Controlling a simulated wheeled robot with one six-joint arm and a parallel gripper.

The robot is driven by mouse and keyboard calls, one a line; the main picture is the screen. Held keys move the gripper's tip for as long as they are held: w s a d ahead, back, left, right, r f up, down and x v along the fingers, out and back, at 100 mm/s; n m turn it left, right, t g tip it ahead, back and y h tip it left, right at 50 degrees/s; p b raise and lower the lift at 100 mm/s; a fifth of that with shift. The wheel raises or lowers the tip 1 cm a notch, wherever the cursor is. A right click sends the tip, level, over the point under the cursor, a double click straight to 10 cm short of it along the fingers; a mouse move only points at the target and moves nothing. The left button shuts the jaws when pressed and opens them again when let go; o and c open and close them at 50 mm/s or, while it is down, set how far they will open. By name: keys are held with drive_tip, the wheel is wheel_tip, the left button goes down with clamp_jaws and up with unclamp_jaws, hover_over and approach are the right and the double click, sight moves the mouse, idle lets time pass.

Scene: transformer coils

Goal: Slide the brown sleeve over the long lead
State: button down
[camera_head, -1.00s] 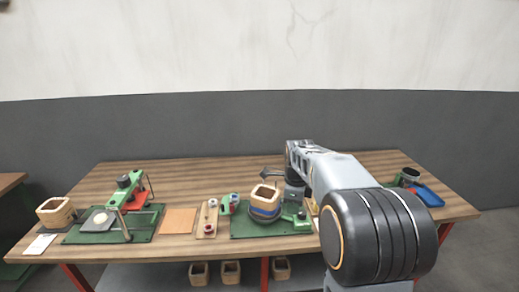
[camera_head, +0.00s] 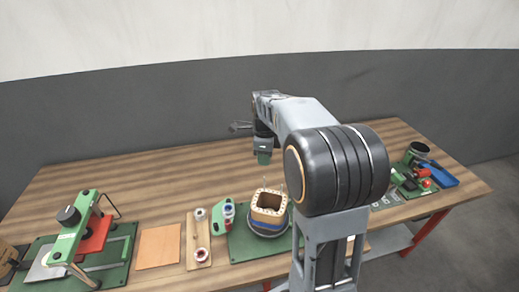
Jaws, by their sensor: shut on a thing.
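The coil (camera_head: 268,222) has a pale square former with a dark blue winding and stands upright on a green base plate (camera_head: 240,246). Thin pale leads seem to rise at its right side, but they are too fine to tell which is longer. My gripper (camera_head: 263,157) is behind the coil in the picture, pointing down and apart from it. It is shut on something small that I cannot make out. I cannot pick out the brown sleeve.
A green clamp fixture (camera_head: 82,225), an orange-brown sheet (camera_head: 159,246) and a small board with spools (camera_head: 198,240) lie to the left. A blue tray (camera_head: 440,174) and a dark cup (camera_head: 418,149) stand at the right. The back of the table is clear.

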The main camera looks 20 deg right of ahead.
drive_tip(key=b, duration=0.5)
hover_over(264, 189)
drive_tip(key=shift+w+d+f, duration=0.1)
drive_tip(key=shift+w+f, duration=0.05)
drive_tip(key=shift+f, duration=2.7)
drive_tip(key=shift+f, duration=0.55)
drive_tip(key=shift+f, duration=0.35)
drive_tip(key=shift+f+b, duration=0.35)
drive_tip(key=shift+b, duration=0.05)
drive_tip(key=shift+f, duration=0.35)
drive_tip(key=shift+f+b, duration=0.3)
drive_tip(key=shift+b, duration=0.15)
drive_tip(key=shift+f, duration=0.4)
drive_tip(key=shift+f+b, duration=0.7)
drive_tip(key=shift+f, duration=0.1)
